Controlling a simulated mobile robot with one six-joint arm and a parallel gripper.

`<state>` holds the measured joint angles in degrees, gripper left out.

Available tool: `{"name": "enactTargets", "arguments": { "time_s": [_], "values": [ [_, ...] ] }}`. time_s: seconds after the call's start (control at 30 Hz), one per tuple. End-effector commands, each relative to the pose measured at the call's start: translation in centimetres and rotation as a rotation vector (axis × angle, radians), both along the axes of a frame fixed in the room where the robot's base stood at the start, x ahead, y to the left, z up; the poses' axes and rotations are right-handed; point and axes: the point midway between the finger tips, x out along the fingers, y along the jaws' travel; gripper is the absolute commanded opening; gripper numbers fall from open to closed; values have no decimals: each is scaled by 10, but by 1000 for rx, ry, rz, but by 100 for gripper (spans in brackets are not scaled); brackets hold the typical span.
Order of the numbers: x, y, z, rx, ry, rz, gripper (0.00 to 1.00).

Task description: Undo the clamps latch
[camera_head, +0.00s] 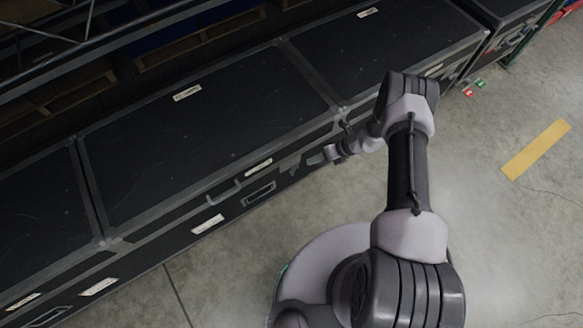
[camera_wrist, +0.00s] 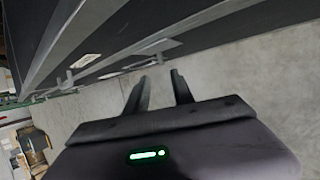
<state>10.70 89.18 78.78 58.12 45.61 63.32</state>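The black case (camera_head: 200,105) with grey metal edges stands in a row along the wall side. A small grey metal piece that looks like a clamp latch (camera_head: 290,169) is on its front face, just left of my gripper (camera_head: 318,157). In the wrist view, my gripper (camera_wrist: 160,76) has its two dark fingers apart with nothing between them. Its fingertips point at the case's front, and a pale metal fitting, perhaps the latch (camera_wrist: 158,47), lies beyond them. A gap shows between fingertips and fitting. I cannot tell whether the latch is fastened.
A recessed handle (camera_head: 260,193) and white labels (camera_head: 208,224) are on the case front. More black cases (camera_head: 375,45) continue on both sides. Dark rack beams (camera_head: 85,40) run behind. The concrete floor (camera_head: 500,230) is open on the right, with a yellow stripe (camera_head: 536,149).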

Motion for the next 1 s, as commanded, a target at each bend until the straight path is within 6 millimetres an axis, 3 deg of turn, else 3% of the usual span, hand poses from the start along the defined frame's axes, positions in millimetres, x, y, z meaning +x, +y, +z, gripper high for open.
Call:
{"name": "enactTargets", "arguments": {
  "time_s": [0.03,0.1,0.4,0.6,0.9,1.0],
  "values": [
    [0,10,-19,0,2,4,29],
    [1,22,-37,-2,0,4,29],
    [7,65,-93,-1,-1,2,29],
    [9,77,-106,-2,-1,0,29],
    [9,79,-107,-3,0,-2,29],
    [9,79,-107,-3,0,-2,11]
  ]
}}
